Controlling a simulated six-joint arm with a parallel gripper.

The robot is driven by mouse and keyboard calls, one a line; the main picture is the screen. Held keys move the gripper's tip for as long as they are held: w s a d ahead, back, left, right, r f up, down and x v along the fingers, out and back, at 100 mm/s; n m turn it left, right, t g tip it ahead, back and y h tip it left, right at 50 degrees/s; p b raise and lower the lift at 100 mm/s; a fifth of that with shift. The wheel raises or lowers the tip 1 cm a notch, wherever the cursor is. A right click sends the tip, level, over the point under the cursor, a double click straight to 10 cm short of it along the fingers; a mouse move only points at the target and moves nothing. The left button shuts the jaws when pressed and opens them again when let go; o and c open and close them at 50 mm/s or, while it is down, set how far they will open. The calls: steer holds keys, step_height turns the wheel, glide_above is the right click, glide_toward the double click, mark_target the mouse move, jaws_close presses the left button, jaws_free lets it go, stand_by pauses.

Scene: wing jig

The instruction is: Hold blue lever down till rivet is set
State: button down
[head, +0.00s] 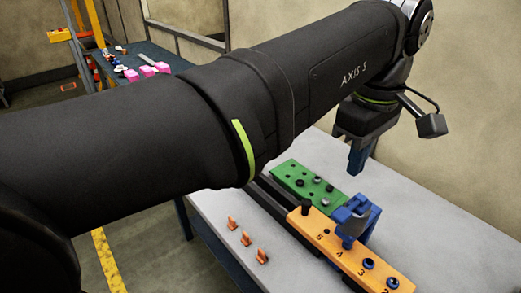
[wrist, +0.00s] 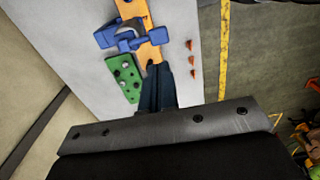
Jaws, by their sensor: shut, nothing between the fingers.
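The blue riveting tool (head: 357,220) with a grey cylindrical part straddles the orange numbered bar (head: 385,272). Its blue lever (wrist: 157,36) ends in a block over the bar in the wrist view; I cannot tell how far down it is. My gripper (head: 356,172) hangs in the air above and behind the tool, fingers pointing down. In the wrist view my gripper (wrist: 157,66) is shut and empty, apart from the lever. The bar has several blue-ringed holes and a black peg (head: 306,207). Whether a rivet sits under the tool is hidden.
A green plate (head: 288,172) with black and grey rivets lies beside the bar. Several small orange clips (head: 246,239) stand on the pale table (head: 215,206). A dark bench (head: 150,55) with pink blocks stands farther back. The table is clear right of the tool.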

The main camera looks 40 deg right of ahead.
mark_target(337, 217)
step_height(337, 217, down, 10)
steer(key=shift+f, duration=0.25)
steer(key=shift+f, duration=0.1)
steer(key=shift+a+f+h, duration=0.3)
steer(key=shift+h, duration=0.3)
steer(key=shift+a+f, duration=0.15)
steer(key=shift+f, duration=0.2)
steer(key=shift+a+f, duration=0.25)
steer(key=shift+f, duration=0.8)
stand_by(0.7)
steer(key=a+r, duration=0.2)
steer(key=r, duration=0.5)
steer(key=a+r, duration=0.3)
steer(key=r, duration=0.3)
steer(key=shift+r, duration=0.35)
steer(key=shift+d, duration=0.1)
